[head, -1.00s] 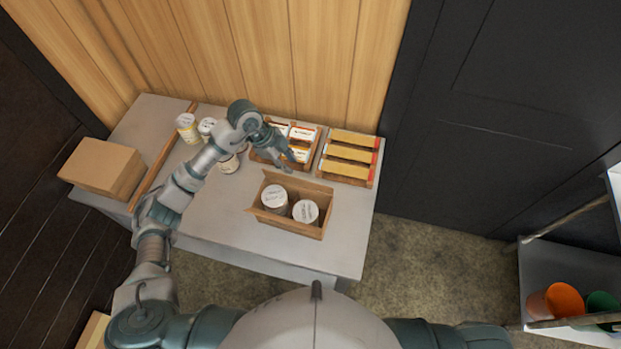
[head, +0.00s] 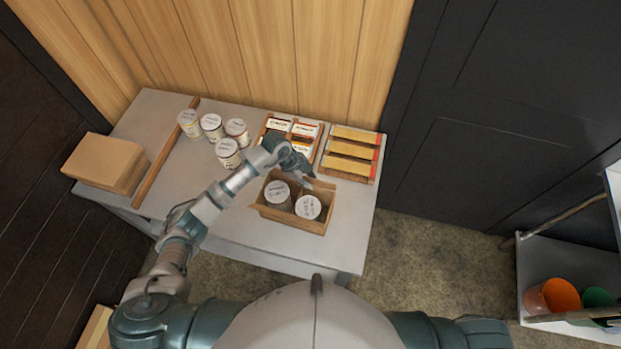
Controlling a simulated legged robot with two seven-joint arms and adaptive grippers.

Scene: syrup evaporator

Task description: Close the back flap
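An open brown cardboard box (head: 292,222) stands on the grey table and holds two white-lidded jars, a left jar (head: 277,192) and a right jar (head: 308,207). Its back flap (head: 322,187) shows at the far edge, raised, partly hidden by my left gripper. My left gripper (head: 304,172) is over the back edge of the box, close to the flap; I cannot tell whether they touch. Its fingers point right and are too small to read as open or shut. My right gripper is out of view.
Several jars (head: 228,150) stand left of the gripper. A crate of small labelled packs (head: 292,128) and a rack with yellow bars (head: 352,153) stand behind the box. A closed carton (head: 103,163) and a wooden strip (head: 165,155) lie left. The table (head: 250,230) is clear in front.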

